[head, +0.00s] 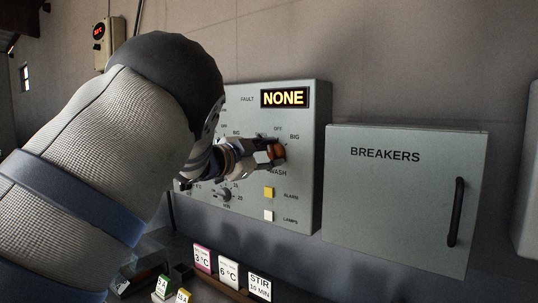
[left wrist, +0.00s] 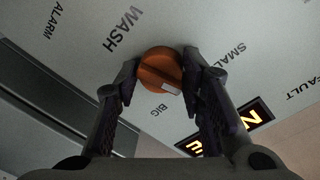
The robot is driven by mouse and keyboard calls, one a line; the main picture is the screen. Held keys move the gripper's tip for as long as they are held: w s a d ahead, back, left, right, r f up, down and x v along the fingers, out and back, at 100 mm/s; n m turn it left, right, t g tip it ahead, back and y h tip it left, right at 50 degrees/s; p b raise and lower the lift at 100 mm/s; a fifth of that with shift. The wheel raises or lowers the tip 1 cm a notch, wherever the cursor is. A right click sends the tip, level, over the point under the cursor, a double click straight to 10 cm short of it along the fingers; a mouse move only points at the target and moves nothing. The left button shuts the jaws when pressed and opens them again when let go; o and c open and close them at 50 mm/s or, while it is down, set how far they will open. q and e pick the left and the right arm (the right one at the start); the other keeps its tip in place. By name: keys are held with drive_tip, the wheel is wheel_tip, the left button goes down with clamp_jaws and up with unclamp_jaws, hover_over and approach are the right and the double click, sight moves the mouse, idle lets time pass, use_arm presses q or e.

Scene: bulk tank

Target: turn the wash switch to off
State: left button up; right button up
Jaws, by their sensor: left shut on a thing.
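The wash switch is an orange round knob (head: 276,151) on the grey control panel, above the word WASH and below OFF, with BIG to its upper right. My left gripper (head: 268,155) reaches it from the left. In the left wrist view the gripper (left wrist: 157,80) is shut on the knob (left wrist: 158,66), one finger on each side. A white mark on the knob points down there, slightly right of the word BIG. SMALL shows to the right of the knob. The word OFF is hidden in that view. My right gripper is not in view.
The panel (head: 311,160) has a lit display (head: 284,97) reading NONE, a yellow alarm button (head: 268,192) and a white lamps button (head: 268,215). A breakers box (head: 400,240) stands to the right. Cards (head: 229,271) stand on a ledge below. My left arm hides the panel's left part.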

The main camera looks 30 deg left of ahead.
use_arm(q)
drive_tip(key=shift+r+m, duration=0.2)
drive_tip(key=shift+m, duration=1.5)
drive_tip(key=shift+r, duration=0.1)
drive_tip(key=o, duration=1.1)
drive_tip(key=s, duration=0.4)
drive_tip(key=s+a, duration=0.1)
drive_tip(key=s, duration=0.7)
drive_tip(key=shift+a+r, duration=0.2)
drive_tip(key=shift+a, duration=0.1)
